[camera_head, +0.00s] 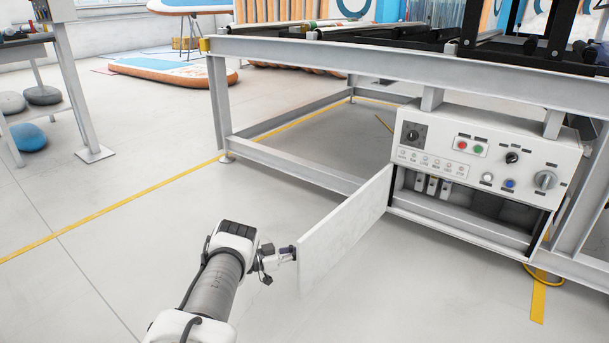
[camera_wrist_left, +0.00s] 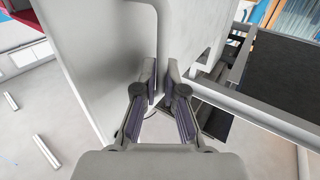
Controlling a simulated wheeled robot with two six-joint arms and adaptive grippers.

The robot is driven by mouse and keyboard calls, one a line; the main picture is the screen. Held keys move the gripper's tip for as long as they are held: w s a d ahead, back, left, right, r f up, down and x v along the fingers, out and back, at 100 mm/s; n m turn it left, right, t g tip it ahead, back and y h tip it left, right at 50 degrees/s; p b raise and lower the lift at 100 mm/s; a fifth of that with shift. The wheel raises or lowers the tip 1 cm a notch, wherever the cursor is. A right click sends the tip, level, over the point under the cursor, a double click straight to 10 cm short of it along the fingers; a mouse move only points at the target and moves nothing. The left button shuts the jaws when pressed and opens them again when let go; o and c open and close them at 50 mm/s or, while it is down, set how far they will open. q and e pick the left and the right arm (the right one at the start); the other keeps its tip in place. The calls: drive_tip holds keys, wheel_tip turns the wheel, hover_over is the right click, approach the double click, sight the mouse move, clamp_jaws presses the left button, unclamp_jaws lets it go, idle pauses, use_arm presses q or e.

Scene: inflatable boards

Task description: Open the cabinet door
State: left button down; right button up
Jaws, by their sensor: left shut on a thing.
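The cabinet door (camera_head: 345,228) is a flat white panel, swung wide out from the left side of the control cabinet (camera_head: 480,150). The cabinet's lower compartment (camera_head: 470,205) stands uncovered, with several small switches inside. My left gripper (camera_head: 286,253) is at the door's free edge, away from the hinge side. My right gripper is not in view.
Open floor (camera_head: 110,240) lies to the left, crossed by a yellow line. A side table (camera_head: 25,40) and a blue ball (camera_head: 29,138) are at the far left.

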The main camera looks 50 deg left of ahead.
use_arm(q)
drive_tip(key=shift+a, duration=0.15)
drive_tip(key=c, duration=1.2)
unclamp_jaws()
drive_tip(key=shift+w, duration=0.15)
drive_tip(key=shift+c, duration=0.2)
drive_tip(key=v, duration=1.2)
